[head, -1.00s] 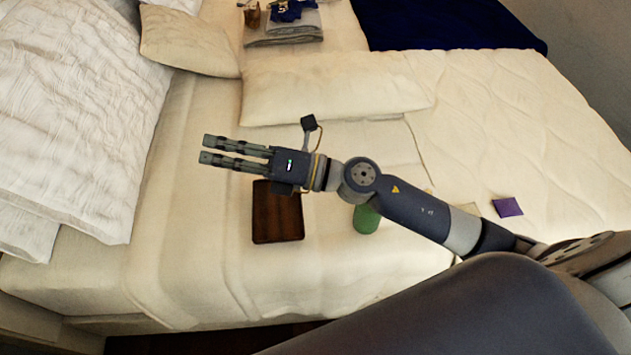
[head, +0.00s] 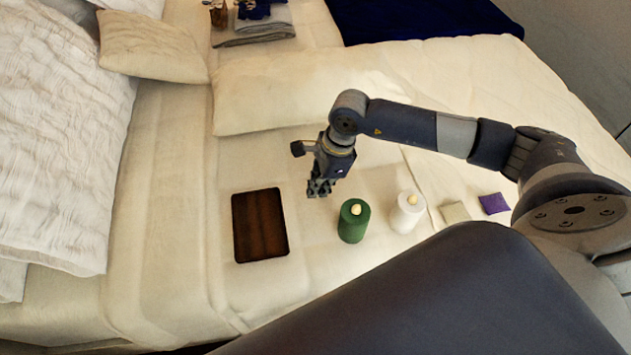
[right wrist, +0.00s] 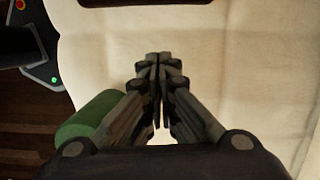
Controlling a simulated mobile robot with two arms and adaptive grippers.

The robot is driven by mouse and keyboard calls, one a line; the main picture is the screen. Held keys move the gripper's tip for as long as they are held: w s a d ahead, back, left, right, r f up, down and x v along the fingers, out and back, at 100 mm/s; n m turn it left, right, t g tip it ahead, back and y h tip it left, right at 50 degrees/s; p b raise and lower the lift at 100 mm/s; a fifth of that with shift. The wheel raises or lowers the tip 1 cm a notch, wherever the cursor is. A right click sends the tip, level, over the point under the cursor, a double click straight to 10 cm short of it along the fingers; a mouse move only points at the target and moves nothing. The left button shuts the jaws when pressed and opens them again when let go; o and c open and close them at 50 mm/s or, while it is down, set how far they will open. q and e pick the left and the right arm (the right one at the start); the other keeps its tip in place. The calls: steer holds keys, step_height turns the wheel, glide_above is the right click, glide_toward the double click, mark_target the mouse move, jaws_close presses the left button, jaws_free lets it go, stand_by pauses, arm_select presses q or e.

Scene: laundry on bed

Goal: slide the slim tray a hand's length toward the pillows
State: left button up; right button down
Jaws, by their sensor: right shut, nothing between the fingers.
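The slim tray (head: 260,226) is a dark brown, flat rectangle lying on the bed. The pillows are at the left: a large white one (head: 55,140) and a smaller beige one (head: 153,47) behind it. My right gripper (head: 318,190) points down with its fingers shut and empty, to the right of the tray and apart from it. In the right wrist view the shut fingers (right wrist: 158,60) show, and a dark edge of the tray (right wrist: 140,2) appears at the top. My left gripper is not in view.
Purple (head: 495,203) and pale (head: 455,213) small squares lie farther right. A long cream pillow (head: 300,92) lies behind. The bed between tray and left pillows is clear.

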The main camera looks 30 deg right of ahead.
mark_target(294, 213)
steer(key=x, duration=0.6)
steer(key=shift+p, duration=0.3)
steer(key=a, duration=0.1)
steer(key=a+p, duration=0.1)
steer(key=a, duration=0.1)
steer(key=shift+w+a, duration=0.1)
steer(key=shift+w, duration=0.25)
steer(key=shift+w+a+f, duration=0.15)
steer(key=shift+a, duration=0.25)
